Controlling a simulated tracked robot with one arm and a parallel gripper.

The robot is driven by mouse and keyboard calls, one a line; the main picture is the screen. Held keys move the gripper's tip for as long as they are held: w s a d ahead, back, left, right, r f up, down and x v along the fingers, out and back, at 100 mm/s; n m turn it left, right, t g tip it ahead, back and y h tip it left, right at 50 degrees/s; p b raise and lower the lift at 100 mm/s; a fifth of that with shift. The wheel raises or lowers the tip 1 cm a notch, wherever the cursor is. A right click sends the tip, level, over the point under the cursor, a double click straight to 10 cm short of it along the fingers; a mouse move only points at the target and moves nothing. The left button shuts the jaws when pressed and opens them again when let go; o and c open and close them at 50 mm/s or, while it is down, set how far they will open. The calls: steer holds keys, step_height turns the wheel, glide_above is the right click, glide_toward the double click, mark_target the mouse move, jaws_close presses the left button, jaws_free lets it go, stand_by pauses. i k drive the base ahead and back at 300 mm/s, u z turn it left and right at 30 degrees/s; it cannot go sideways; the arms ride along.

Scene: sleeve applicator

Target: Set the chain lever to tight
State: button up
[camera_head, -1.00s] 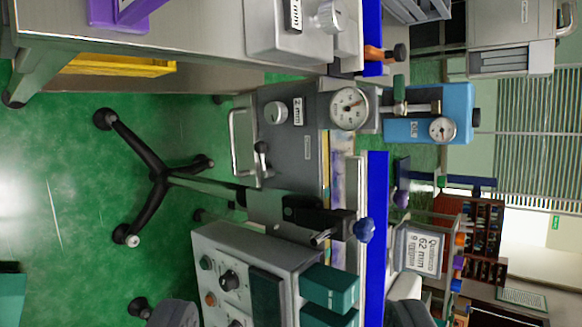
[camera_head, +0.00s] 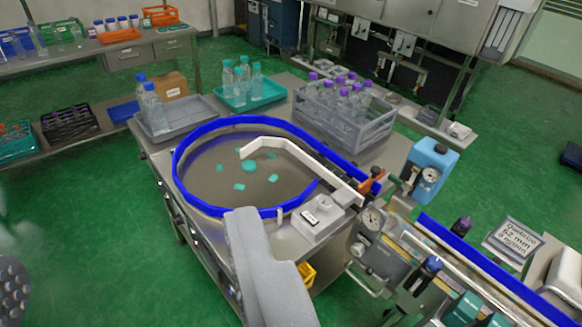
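The chain lever cannot be told for certain. The grey sleeve unit (camera_head: 372,240), with a round gauge on top, stands at lower right and has small knobs and handles too small to read. A blue knob (camera_head: 433,264) stands on a clamp just right of it. An orange handle with a dark knob (camera_head: 376,174) sits by the end of the blue rail. My gripper (camera_head: 125,245) is in the foreground at lower left, its grey fingers wide apart with nothing between them. It is nearer the camera than the machine and left of the sleeve unit.
A round table with a blue rim (camera_head: 180,165) holds scattered teal pieces. Behind it are a grey crate (camera_head: 340,125) of purple-capped bottles and trays of bottles. A blue box with a gauge (camera_head: 432,165) and a size sign (camera_head: 513,240) stand right. Green floor is open at far left.

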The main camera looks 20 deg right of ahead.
mark_target(369, 271)
steer(key=z, duration=1.3)
steer(key=k, duration=0.75)
steer(key=u, duration=0.3)
steer(key=i, duration=0.7)
steer(key=z, duration=0.05)
